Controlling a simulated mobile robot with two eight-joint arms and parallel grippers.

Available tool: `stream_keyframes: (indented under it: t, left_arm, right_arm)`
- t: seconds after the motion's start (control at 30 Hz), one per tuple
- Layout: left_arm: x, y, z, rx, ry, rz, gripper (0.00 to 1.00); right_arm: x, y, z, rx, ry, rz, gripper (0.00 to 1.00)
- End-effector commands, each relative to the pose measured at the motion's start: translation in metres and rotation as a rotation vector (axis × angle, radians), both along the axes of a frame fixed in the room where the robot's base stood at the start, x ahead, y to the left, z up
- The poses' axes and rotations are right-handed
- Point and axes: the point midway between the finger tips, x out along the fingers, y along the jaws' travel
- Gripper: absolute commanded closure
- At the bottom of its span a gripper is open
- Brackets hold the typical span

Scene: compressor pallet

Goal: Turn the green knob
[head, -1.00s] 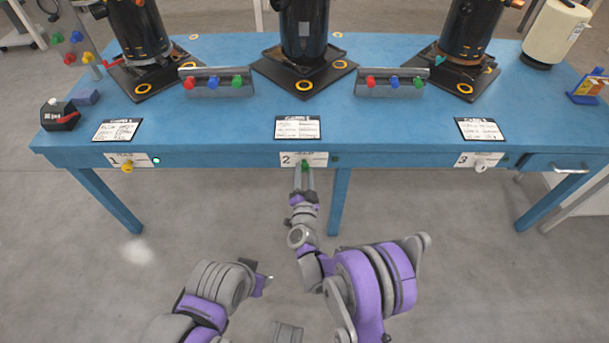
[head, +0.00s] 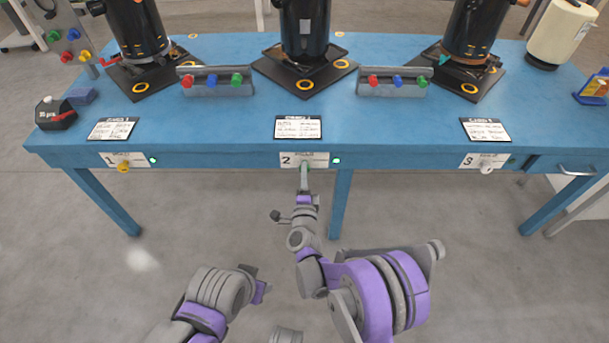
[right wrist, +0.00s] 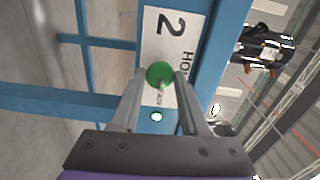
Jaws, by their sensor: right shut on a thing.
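The green knob (right wrist: 159,74) sits on the white plate marked 2 (right wrist: 172,45), on the front edge of the blue table. My right gripper (right wrist: 157,80) is shut on the knob, with one finger on each side of it. In the head view my right gripper (head: 304,175) reaches the plate from below, its fingers seen nearly edge-on and covering most of the knob. The plate appears turned sideways in the right wrist view. A lamp beside the plate is lit green (head: 336,160).
Plate 1 has a yellow knob (head: 123,167) and a lit green lamp (head: 153,160). Plate 3 has a white knob (head: 486,168). Floor in front is clear.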

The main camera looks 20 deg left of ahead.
Motion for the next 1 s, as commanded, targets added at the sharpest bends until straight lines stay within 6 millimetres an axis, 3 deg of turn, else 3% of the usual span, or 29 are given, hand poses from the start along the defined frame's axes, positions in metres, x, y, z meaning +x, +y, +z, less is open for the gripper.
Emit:
stream_keyframes:
  t: [0.67, 0.7, 0.87, 1.0]
  left_arm:
    - [0.0003, 0.0, -0.0019, 0.0, 0.0, 0.0, 0.5]
    - [0.0003, 0.0, -0.0019, 0.0, 0.0, 0.0, 0.5]
    - [0.0003, 0.0, -0.0019, 0.0, 0.0, 0.0, 0.5]
    - [0.0003, 0.0, -0.0019, 0.0, 0.0, 0.0, 0.5]
  right_arm:
    - [0.0005, -0.0011, 0.0003, 0.065, 0.017, -0.003, 1.0]
    - [0.0005, -0.0011, 0.0003, 0.065, 0.017, -0.003, 0.54]
    - [0.0003, -0.0008, 0.0001, 0.064, 0.018, -0.002, 0.25]
    - [0.0002, -0.0004, 0.0001, 0.063, 0.018, -0.001, 0.25]
